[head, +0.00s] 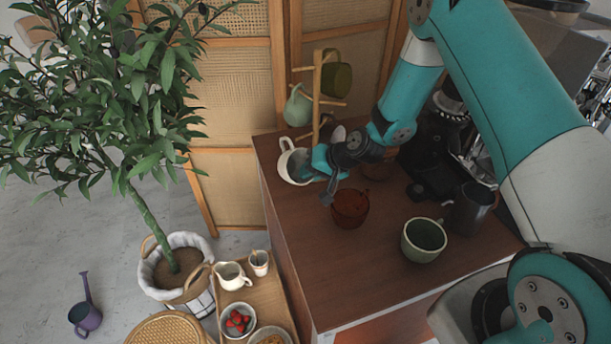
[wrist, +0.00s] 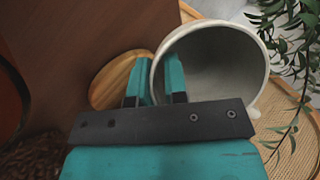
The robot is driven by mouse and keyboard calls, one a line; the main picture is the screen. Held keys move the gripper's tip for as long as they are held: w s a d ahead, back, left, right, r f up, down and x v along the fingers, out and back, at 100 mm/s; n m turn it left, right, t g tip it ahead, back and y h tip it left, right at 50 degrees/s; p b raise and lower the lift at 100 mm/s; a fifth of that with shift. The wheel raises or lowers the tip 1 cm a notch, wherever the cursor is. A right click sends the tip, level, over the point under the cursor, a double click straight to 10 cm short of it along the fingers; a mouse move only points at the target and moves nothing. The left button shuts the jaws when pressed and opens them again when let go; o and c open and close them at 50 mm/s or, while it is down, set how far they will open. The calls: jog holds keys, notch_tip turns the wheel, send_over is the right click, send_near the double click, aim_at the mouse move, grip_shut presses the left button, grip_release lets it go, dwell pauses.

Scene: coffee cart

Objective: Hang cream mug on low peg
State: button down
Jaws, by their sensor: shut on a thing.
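The cream mug (head: 285,165) is at the far left edge of the counter, beside the wooden mug tree (head: 317,88). My gripper (head: 312,168) is shut on the mug's wall, one finger inside the mouth and one outside. In the wrist view the mug (wrist: 262,75) lies tilted on its side, mouth toward my gripper (wrist: 153,88). The tree's round wooden base (wrist: 112,82) shows beside it. A green mug (head: 298,106) and an olive mug (head: 337,79) hang on the tree. I cannot tell whether the cream mug touches a peg; my gripper hides part of the post's foot.
A dark coffee machine (head: 432,150) is at right. A plant (head: 140,200) and a low tray table (head: 262,300) stand left, below. The counter's front is clear.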

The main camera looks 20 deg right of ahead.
jog(key=shift+w+d+f+b, duration=0.15)
jog(key=shift+w+d+f, duration=0.1)
jog(key=shift+w+d, duration=0.5)
jog(key=shift+w+d+f+b, duration=0.2)
jog(key=shift+w+d, duration=0.25)
jog(key=shift+d, duration=0.6)
jog(key=shift+w+d+f+b, duration=0.2)
jog(key=shift+w+d+b, duration=0.1)
jog(key=shift+d+b, duration=0.15)
jog(key=shift+s+d, duration=0.1)
jog(key=shift+s, duration=0.1)
jog(key=c, duration=1.1)
grip_release()
jog(key=shift+s+f, duration=0.1)
jog(key=b+v, duration=0.4)
jog(key=v, duration=1.3)
jog(key=shift+s+d, duration=0.1)
jog(key=shift+s, duration=0.05)
